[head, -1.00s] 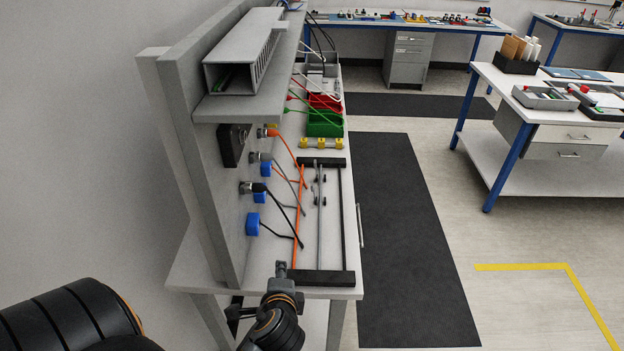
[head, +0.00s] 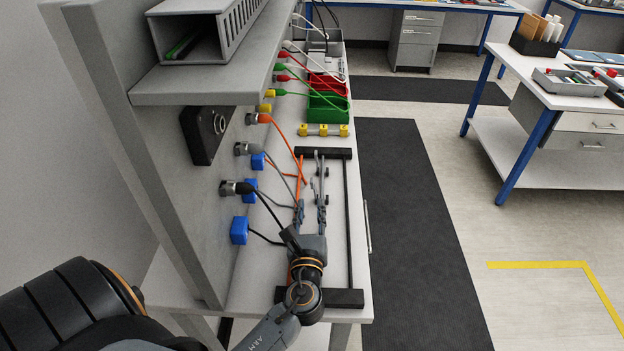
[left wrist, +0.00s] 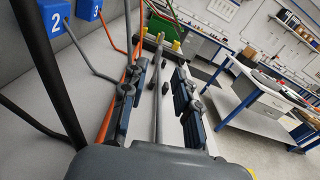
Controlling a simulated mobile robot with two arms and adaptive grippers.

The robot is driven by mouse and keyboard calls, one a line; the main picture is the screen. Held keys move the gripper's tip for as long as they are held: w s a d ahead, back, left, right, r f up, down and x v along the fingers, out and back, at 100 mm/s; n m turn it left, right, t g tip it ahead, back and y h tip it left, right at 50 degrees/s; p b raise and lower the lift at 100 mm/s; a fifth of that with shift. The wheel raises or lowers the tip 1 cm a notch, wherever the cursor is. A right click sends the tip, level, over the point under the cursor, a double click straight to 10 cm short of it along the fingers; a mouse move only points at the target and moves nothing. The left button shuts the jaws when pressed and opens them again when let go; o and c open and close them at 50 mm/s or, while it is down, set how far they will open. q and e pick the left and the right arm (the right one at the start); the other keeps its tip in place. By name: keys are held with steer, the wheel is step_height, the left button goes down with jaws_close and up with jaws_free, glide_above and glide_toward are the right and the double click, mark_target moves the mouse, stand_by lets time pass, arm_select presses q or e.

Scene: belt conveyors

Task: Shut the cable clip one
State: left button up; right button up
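My left gripper (head: 310,212) reaches over the bench with its two fingers spread and nothing held between them. In the left wrist view its fingers (left wrist: 158,105) stand on either side of a grey strand (left wrist: 157,85). An orange strand (left wrist: 108,118) runs beside the left finger. Small dark pieces (left wrist: 165,88), possibly clips, lie between the fingers; I cannot read a number on them. Blue blocks marked 2 (left wrist: 56,22) and 3 (left wrist: 88,8) sit on the panel. The nearest blue block (head: 239,230) shows no readable number. My right gripper is not in view.
Black bars (head: 345,298) and (head: 323,153) cross the board at its near and far ends. Plugged cables hang from the upright panel (head: 140,130) at left. Green (head: 330,108) and red bins stand farther back. A shelf (head: 205,92) overhangs the bench.

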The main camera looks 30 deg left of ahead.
mark_target(312, 180)
arm_select(q)
steer(key=p+x, duration=0.1)
steer(key=x, duration=0.9)
steer(key=shift+s, duration=0.1)
jaws_close()
